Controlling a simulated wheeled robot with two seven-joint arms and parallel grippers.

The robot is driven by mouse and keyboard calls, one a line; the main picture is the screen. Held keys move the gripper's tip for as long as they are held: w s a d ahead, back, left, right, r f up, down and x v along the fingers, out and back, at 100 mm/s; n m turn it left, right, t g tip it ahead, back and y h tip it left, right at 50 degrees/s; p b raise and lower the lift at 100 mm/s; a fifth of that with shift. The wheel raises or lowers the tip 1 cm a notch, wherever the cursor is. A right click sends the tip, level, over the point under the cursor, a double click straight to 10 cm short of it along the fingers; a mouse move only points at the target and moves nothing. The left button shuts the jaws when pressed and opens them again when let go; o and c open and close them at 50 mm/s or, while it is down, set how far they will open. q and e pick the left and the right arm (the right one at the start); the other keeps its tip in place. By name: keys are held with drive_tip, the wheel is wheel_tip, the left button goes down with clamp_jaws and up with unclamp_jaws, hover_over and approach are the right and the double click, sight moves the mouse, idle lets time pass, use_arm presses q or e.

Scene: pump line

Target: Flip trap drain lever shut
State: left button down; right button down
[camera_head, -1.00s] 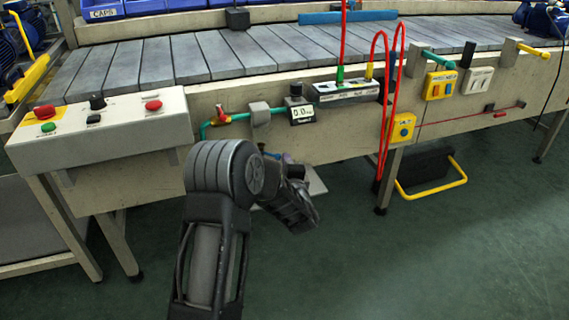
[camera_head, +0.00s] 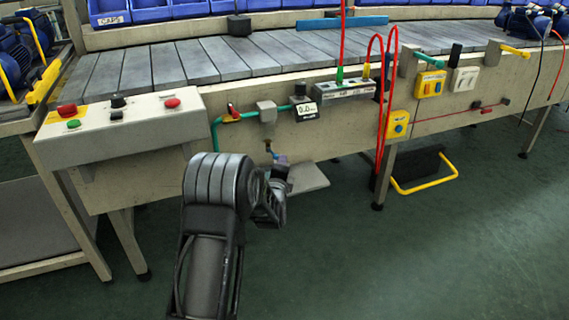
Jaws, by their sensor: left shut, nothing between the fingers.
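A small blue and orange fitting (camera_head: 272,153) hangs below the line's front panel, under a grey box (camera_head: 266,112); it may be the trap drain lever, but it is too small and too covered to tell its position. A red and yellow lever (camera_head: 232,113) sits on the green pipe to its left. My left gripper (camera_head: 279,168) is shut and empty, just below the fitting and partly hidden behind my wrist. I cannot tell whether it touches the fitting. My right gripper is not in view.
A light grey plate (camera_head: 308,179) lies low behind the gripper, to its right. A control box (camera_head: 125,126) with red and green buttons juts out at the left. Red hoses (camera_head: 379,110) hang at the right. Open green floor (camera_head: 400,250) lies in front.

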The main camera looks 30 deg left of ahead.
use_arm(q)
drive_tip(key=s+a, duration=0.2)
drive_tip(key=shift+s+a+h+b, duration=0.15)
drive_tip(key=shift+s+h+b, duration=0.25)
drive_tip(key=p+v, duration=0.2)
drive_tip(key=v, duration=0.5)
drive_tip(key=shift+s, duration=0.45)
drive_tip(key=shift+f, duration=0.15)
